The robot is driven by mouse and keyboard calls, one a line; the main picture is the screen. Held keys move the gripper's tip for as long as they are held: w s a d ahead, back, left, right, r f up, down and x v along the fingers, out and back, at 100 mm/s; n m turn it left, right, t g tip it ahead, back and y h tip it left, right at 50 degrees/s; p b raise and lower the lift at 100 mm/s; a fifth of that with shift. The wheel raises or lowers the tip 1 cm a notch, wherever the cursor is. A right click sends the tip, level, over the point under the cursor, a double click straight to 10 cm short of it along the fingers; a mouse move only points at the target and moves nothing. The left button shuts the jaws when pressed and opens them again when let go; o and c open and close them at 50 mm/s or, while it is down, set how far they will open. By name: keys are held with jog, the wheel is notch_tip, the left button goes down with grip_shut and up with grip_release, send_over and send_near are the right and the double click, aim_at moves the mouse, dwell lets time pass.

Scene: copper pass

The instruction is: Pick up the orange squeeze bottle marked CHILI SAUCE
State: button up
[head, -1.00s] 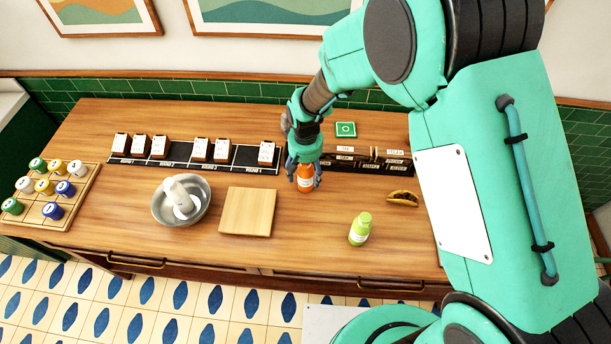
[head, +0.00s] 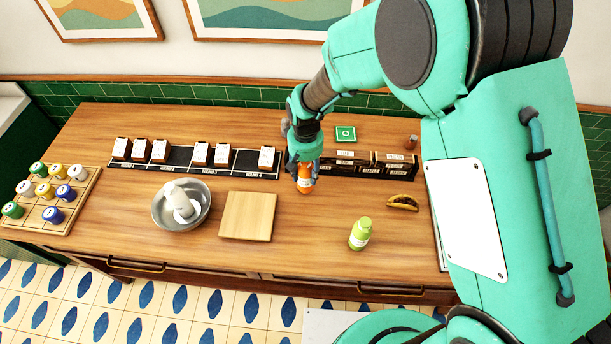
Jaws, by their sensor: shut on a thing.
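The orange squeeze bottle (head: 304,184) is upright in my gripper (head: 304,170), near the middle of the wooden counter. The gripper comes from above and is shut on the bottle's upper part. The fingers hide the top of the bottle. A pale label shows low on its front, too small to read. I cannot tell whether the bottle's base touches the counter.
A green bottle (head: 360,234) stands to the front right. A cutting board (head: 247,216) and a metal bowl (head: 160,212) with a white bottle in it lie left. A labelled dark rack (head: 345,171), a taco (head: 402,203) and a green tile (head: 346,133) are right.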

jog(key=s+d+r, duration=0.1)
jog(key=s+d, duration=0.2)
jog(key=s, duration=0.4)
jog(key=s+d+r, duration=0.1)
jog(key=s+d, duration=0.2)
jog(key=s, duration=0.4)
jog(key=shift+s+d, duration=0.3)
jog(key=shift+r, duration=0.1)
